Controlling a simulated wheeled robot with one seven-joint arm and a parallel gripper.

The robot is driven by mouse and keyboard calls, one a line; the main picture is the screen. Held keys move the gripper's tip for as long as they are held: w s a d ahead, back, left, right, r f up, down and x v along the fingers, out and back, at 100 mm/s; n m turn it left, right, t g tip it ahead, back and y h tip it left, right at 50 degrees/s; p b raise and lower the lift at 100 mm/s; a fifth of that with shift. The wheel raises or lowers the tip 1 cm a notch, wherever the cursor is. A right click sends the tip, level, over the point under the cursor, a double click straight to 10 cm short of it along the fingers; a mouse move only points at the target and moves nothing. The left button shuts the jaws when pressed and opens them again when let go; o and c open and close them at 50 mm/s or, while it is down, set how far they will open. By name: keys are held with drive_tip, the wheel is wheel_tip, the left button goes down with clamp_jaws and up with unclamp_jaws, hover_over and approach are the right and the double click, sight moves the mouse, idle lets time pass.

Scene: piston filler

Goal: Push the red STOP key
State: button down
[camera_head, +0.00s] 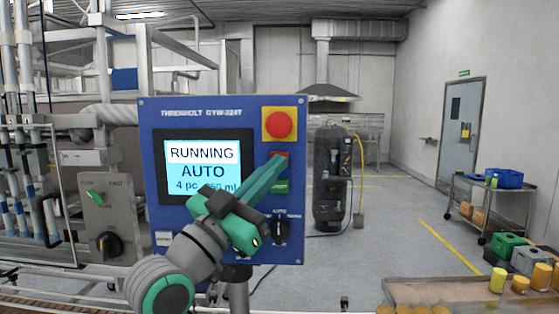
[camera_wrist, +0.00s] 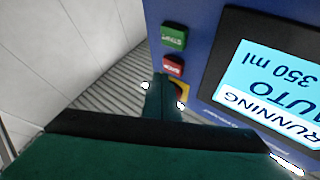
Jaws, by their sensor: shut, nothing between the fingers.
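The red STOP key (camera_head: 279,154) sits on the blue control panel (camera_head: 225,105), below the emergency button and above a green key (camera_head: 280,187). In the head view my gripper (camera_head: 281,161) covers part of the red key. In the wrist view, which is turned upside down, the red key (camera_wrist: 172,66) shows beside my fingertips (camera_wrist: 160,77), with the green START key (camera_wrist: 174,37) above it. My fingers are closed together and empty. I cannot tell whether the tips touch the key. The screen (camera_head: 201,166) reads RUNNING, AUTO.
A large red emergency button (camera_head: 279,124) on a yellow square is just above the STOP key, close to my fingertips. A black selector knob (camera_head: 280,229) is lower on the panel. Pipework stands at the left. A cart (camera_head: 483,205) and open floor are at the right.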

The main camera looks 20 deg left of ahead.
drive_tip(key=shift+w, duration=0.15)
drive_tip(key=shift+w, duration=0.3)
drive_tip(key=shift+w+a, duration=0.2)
drive_tip(key=shift+w, duration=0.15)
idle(0.7)
drive_tip(key=shift+s, duration=0.15)
drive_tip(key=shift+s+d, duration=0.25)
drive_tip(key=shift+s, duration=0.4)
drive_tip(key=shift+s, duration=0.1)
drive_tip(key=s, duration=0.2)
drive_tip(key=s+d, duration=0.1)
drive_tip(key=s, duration=0.1)
drive_tip(key=shift+s+d, duration=0.2)
drive_tip(key=shift+s, duration=0.1)
idle(0.3)
idle(0.7)
